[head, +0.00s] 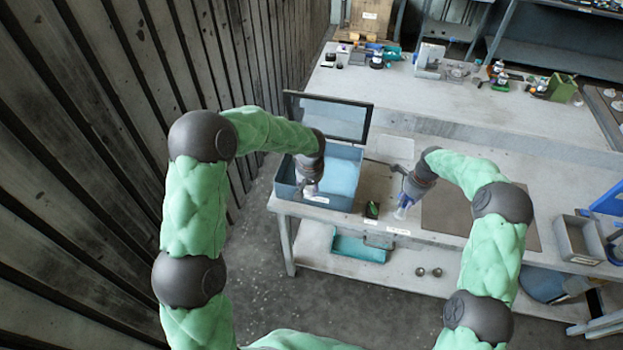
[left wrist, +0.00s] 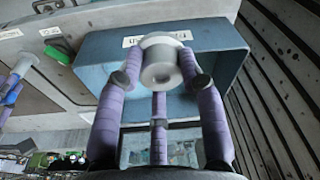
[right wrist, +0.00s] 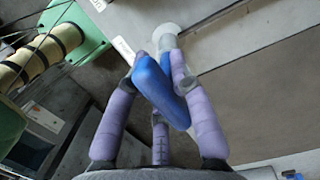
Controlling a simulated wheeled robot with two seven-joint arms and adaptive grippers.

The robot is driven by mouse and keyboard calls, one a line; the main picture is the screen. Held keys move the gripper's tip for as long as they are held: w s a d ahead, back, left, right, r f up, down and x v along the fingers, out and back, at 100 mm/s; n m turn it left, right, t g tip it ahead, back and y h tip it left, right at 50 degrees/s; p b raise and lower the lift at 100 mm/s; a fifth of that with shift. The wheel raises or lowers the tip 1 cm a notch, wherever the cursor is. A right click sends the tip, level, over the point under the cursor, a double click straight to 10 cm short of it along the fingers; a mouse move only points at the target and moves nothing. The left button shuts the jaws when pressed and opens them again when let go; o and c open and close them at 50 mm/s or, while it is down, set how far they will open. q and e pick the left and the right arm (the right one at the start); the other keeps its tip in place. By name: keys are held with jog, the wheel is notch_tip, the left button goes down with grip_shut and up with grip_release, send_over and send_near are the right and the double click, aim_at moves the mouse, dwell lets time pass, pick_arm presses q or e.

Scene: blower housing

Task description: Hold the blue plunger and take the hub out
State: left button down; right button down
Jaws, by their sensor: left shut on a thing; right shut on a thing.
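My left gripper (head: 310,188) is shut on the hub, a pale grey spool-like cylinder (left wrist: 160,66), with fingers on both sides of it. In the head view it is at the front part of the open blue box (head: 340,204); whether the hub is clear of the rim I cannot tell. My right gripper (head: 404,200) is shut on the blue plunger (right wrist: 158,88), which is tilted between its fingers. The plunger's pale, translucent cup end (right wrist: 172,35) points away from the wrist, over the table; contact with the surface is unclear.
The box's dark-framed lid (head: 330,118) stands open at the back. A small black and green item (head: 372,209) lies between box and right gripper. A brown mat (head: 455,212) and a grey bin (head: 578,240) are to the right. The slatted wall is at the left.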

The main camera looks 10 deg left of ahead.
jog(key=shift+s+f, duration=0.1)
dwell(0.4)
jog(key=shift+r, duration=2.25)
jog(key=c, duration=1)
grip_release()
jog(key=shift+r, duration=0.1)
notch_tip(320, 180, up, 12)
jog(key=d, duration=0.1)
jog(key=shift+d, duration=0.25)
